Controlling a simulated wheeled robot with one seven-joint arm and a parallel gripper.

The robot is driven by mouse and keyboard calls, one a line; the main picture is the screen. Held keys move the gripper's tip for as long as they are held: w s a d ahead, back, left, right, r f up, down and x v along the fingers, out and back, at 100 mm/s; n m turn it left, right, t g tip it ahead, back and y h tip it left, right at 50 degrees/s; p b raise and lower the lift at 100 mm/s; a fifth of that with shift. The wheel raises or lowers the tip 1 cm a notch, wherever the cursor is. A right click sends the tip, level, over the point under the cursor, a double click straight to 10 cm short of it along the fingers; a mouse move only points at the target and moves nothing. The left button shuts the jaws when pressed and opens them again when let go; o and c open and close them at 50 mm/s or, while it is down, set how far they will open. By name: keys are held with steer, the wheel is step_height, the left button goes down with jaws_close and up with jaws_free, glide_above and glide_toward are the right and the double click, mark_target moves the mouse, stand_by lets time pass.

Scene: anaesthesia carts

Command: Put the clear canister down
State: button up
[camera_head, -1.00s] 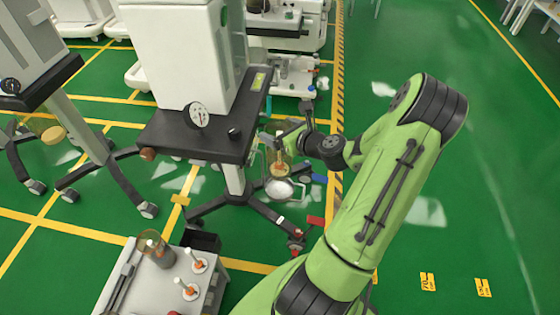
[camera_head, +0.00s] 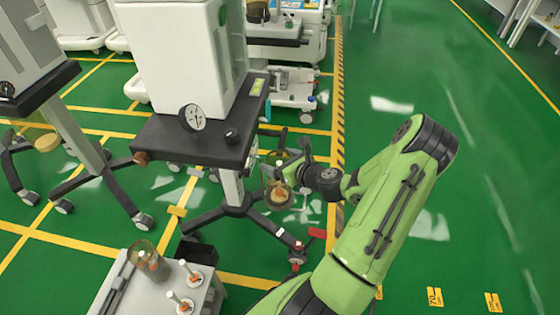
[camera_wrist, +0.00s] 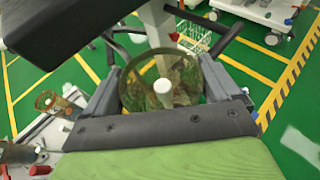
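The clear canister (camera_head: 279,194) is between the fingers of my gripper (camera_head: 285,175), in the air to the right of the dark-topped cart's column. In the wrist view the canister (camera_wrist: 134,92) shows from above, its round rim between the two fingers of my gripper (camera_wrist: 165,75), with a white stem in its middle. The fingers appear to touch its sides. Its base is hidden in the wrist view, and the head view shows no surface directly under it.
A low white cart (camera_head: 148,290) at the lower left carries another clear canister (camera_head: 143,256) and two white-stemmed posts (camera_head: 190,272). The dark-topped cart (camera_head: 170,140) bears a gauge (camera_head: 191,117); its legs spread over the floor. Green floor at the right is open.

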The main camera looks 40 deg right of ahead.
steer(key=shift+o, duration=0.6)
steer(key=shift+s+r, duration=0.1)
steer(key=shift+r, duration=0.15)
steer(key=d+p+v, duration=0.1)
steer(key=p+v, duration=0.2)
steer(key=v, duration=0.9)
steer(key=w+a+r+n+g+y, duration=0.15)
steer(key=a+n+g, duration=0.25)
steer(key=a+n, duration=0.5)
steer(key=w+a+r+n+g+y, duration=0.1)
steer(key=a+r+n+g+y, duration=0.2)
steer(key=a+n, duration=0.6)
steer(key=s+a+r+n+h, duration=0.2)
steer(key=s+a+r+n, duration=0.2)
steer(key=n, duration=0.5)
steer(key=s+a+r+n+g+h, duration=0.1)
steer(key=s+a+r+n, duration=0.3)
steer(key=s+r+n, duration=0.3)
steer(key=r+n, duration=0.1)
steer(key=n, duration=0.1)
steer(key=shift+a+r+n+h, duration=0.15)
steer(key=shift+r+n+h, duration=0.15)
steer(key=shift+r+h, duration=0.05)
steer(key=shift+s, duration=0.15)
